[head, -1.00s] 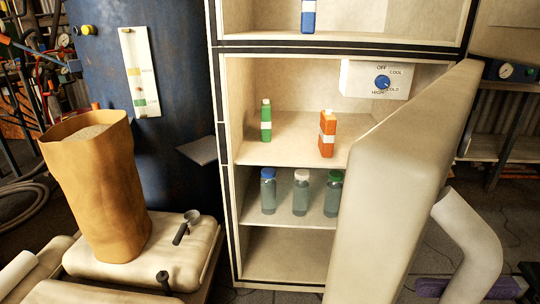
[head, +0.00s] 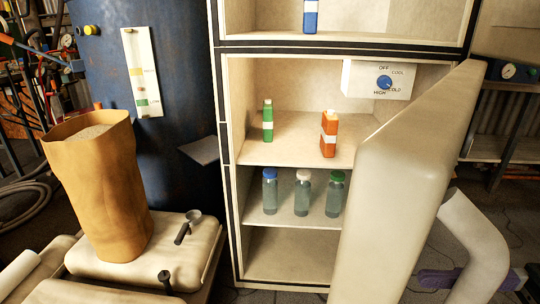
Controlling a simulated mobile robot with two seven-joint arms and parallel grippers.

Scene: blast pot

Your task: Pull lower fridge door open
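The lower fridge door (head: 400,180) is cream-coloured and stands swung open to the right, its thick edge towards me. The lower fridge compartment (head: 290,254) is exposed. A pale curved link of my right arm (head: 478,245) is beyond the door on the right, with a purple and white part low beside it. The door hides some of this arm, and I cannot make out gripper fingers or any contact with the door. My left gripper is not in view.
Inside the fridge are a green bottle (head: 267,122), an orange carton (head: 328,135), several capped bottles (head: 303,194) and a temperature dial (head: 384,82). A blue bottle (head: 310,14) stands above. On the left, a brown sack (head: 100,190) stands on a beige padded block (head: 150,262).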

